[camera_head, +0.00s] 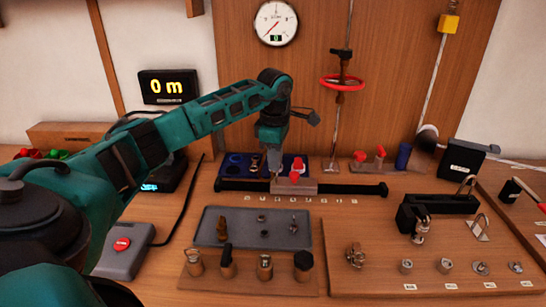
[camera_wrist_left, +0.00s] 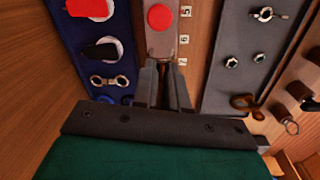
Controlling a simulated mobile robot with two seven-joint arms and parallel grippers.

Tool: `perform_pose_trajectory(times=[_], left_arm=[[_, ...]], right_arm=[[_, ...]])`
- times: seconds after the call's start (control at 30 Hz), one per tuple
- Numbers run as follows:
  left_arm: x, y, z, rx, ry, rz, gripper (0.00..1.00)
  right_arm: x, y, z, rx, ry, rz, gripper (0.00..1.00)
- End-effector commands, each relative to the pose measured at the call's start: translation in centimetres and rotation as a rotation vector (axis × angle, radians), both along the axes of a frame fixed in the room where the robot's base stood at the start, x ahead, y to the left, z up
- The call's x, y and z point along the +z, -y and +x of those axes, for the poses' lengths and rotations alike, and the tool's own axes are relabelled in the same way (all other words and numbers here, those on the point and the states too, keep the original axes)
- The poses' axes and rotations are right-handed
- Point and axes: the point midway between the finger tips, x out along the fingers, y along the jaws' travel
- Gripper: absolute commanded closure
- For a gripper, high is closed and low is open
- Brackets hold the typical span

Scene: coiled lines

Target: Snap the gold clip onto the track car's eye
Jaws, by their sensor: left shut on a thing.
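The track car (camera_head: 303,187), a brownish block with a red knob, sits on the black rail; it also shows at the top of the left wrist view (camera_wrist_left: 161,42). My left gripper (camera_head: 274,172) points down at the car's left end and is shut there, its fingers (camera_wrist_left: 164,68) close together. The exact part gripped, and the car's eye, are hidden by the fingers. A gold-brown clip (camera_head: 222,230) lies at the left of the grey tray (camera_head: 275,243), apart from the gripper; it also shows in the left wrist view (camera_wrist_left: 247,104). My right gripper is not in view.
Behind the rail is a blue tray (camera_head: 231,162) with rings and red and black pieces. The grey tray holds several small metal parts. Wooden boards (camera_head: 250,287) with fittings stand in front and right. A red-button box (camera_head: 122,250) is at left.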

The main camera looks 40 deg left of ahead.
Motion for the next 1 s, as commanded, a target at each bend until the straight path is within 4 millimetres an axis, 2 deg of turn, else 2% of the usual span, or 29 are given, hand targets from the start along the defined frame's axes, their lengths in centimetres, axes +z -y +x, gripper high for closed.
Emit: perform_pose_trajectory(times=[0.6, 1.0], left_arm=[[-0.3, 1.7, 1.2, -0.008, 0.005, -0.009, 1.0], [-0.3, 2.0, 1.5, -0.008, 0.006, -0.01, 1.0]], right_arm=[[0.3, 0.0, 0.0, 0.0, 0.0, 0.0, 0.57], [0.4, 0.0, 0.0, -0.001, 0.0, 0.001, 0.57]])
